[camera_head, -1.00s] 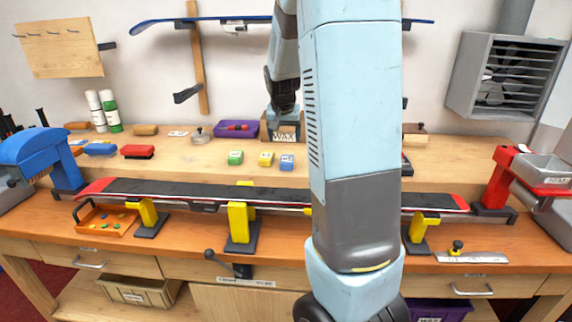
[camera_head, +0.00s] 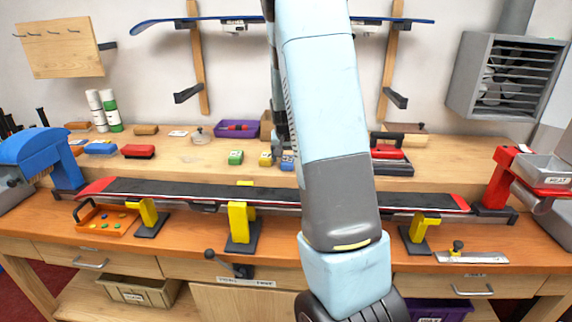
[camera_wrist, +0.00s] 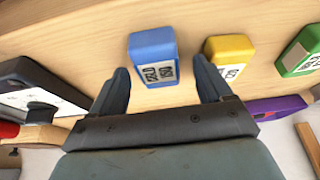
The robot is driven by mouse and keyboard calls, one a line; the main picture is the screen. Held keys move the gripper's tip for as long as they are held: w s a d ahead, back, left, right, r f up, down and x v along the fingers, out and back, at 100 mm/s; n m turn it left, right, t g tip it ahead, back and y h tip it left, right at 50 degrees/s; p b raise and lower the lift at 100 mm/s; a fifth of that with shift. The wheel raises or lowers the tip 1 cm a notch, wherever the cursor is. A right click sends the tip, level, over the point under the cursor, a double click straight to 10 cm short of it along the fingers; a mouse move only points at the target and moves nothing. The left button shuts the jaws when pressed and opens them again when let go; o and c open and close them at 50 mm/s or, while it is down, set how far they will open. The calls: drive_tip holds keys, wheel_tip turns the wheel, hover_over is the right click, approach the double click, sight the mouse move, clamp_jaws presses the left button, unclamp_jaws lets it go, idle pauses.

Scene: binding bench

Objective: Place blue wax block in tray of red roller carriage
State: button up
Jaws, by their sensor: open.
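The blue wax block (camera_wrist: 152,45) lies on the wooden shelf, its white label facing my wrist camera. In the head view the blue wax block (camera_head: 287,163) is partly hidden by my arm. My gripper (camera_wrist: 160,72) is open, with one finger on each side of the blue block in the wrist view.
A yellow block (camera_wrist: 228,50) and a green block (camera_wrist: 303,50) lie beside the blue one. A purple tray (camera_head: 228,131) stands behind them. A ski (camera_head: 160,191) lies across yellow clamps in front of the shelf. A red-topped iron-like tool (camera_head: 390,155) sits right of my arm.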

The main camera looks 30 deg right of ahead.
drive_tip(key=shift+w+d+f, duration=0.1)
drive_tip(key=shift+d+f, duration=0.05)
drive_tip(key=shift+f, duration=0.3)
drive_tip(key=shift+c, duration=0.3)
drive_tip(key=c, duration=1.2)
